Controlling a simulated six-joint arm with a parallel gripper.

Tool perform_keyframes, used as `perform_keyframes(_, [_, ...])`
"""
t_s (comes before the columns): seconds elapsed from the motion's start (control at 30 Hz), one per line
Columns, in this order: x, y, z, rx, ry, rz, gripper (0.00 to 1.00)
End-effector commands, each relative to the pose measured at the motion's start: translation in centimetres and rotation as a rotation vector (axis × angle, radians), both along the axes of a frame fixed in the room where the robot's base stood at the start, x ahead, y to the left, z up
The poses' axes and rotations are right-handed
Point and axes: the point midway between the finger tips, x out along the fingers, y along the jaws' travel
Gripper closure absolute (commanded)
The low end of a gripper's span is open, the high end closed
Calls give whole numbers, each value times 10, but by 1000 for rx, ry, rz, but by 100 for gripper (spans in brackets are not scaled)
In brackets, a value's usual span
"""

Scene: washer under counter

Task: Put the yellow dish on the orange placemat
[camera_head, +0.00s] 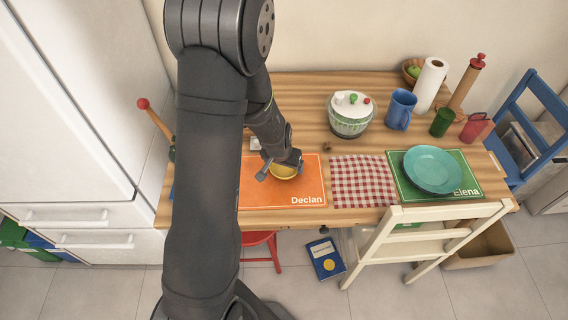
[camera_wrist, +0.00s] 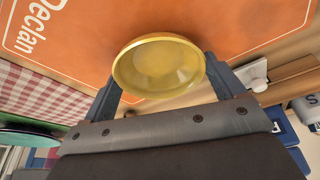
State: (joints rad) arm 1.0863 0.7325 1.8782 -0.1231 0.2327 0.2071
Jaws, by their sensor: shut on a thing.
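The yellow dish (camera_head: 283,171) is at the orange placemat (camera_head: 309,184), which is marked "Declan", in the head view. In the wrist view the yellow dish (camera_wrist: 160,66) sits between the two fingers of my gripper (camera_wrist: 166,84), with the orange placemat (camera_wrist: 110,25) behind it. My gripper (camera_head: 280,165) is shut on the dish in the head view. The dish appears over the placemat; I cannot tell whether it touches it. My arm hides the left part of the placemat in the head view.
A red checked cloth (camera_head: 362,182) lies right of the placemat. Further right, a teal plate (camera_head: 433,169) sits on a green placemat (camera_head: 400,186). A cream chair (camera_head: 425,235) stands in front.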

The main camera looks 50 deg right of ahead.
Motion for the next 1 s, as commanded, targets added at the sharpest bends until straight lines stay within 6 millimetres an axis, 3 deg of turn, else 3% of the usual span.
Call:
perform_keyframes(0.03, [0, 0, -2, 1, 0, 0, 39])
perform_keyframes(0.07, [0, 0, -2, 1, 0, 0, 11])
perform_keyframes(0.13, [0, 0, -2, 0, 0, 0, 0])
perform_keyframes(0.53, [0, 1, 9, -2, -1, -1, 0])
perform_keyframes(1.0, [-9, 22, 80, -3, -3, -1, 0])
